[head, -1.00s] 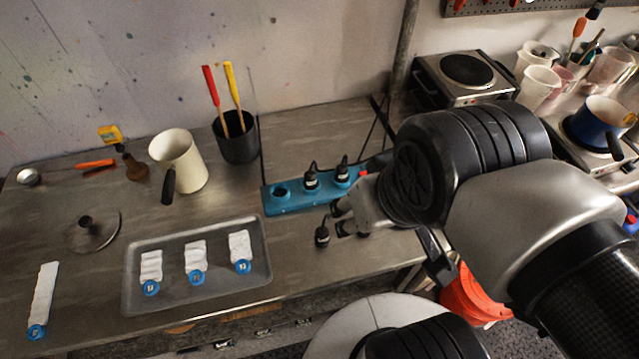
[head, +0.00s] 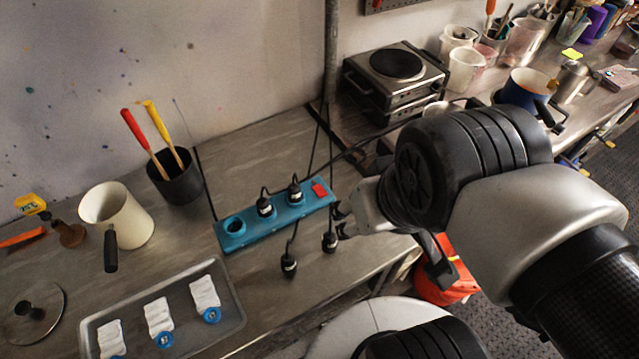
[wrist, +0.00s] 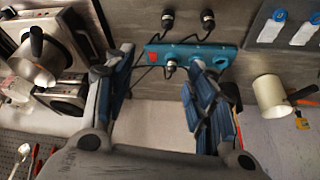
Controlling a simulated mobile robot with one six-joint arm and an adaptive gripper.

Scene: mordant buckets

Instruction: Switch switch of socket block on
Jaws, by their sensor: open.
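The teal socket block (head: 246,238) lies on the metal worktop, with a red switch (head: 320,190) at its right end. Two black plugs sit in its sockets, and the left socket is empty. My gripper (head: 342,220) is just right of and in front of the switch end, apart from it in the picture. In the wrist view the block (wrist: 208,50) lies beyond my open, empty fingers (wrist: 163,80). The switch (wrist: 153,57) shows between them, nearer the left finger. The right finger hides part of the block. I cannot tell the switch's position.
Two loose plugs (head: 288,263) (head: 330,242) lie in front of the block. Black cables run behind it. A black pot with two tools (head: 175,177), a cream jug (head: 120,217) and a metal tray (head: 236,312) are to the left. A hot plate (head: 397,66) stands behind right.

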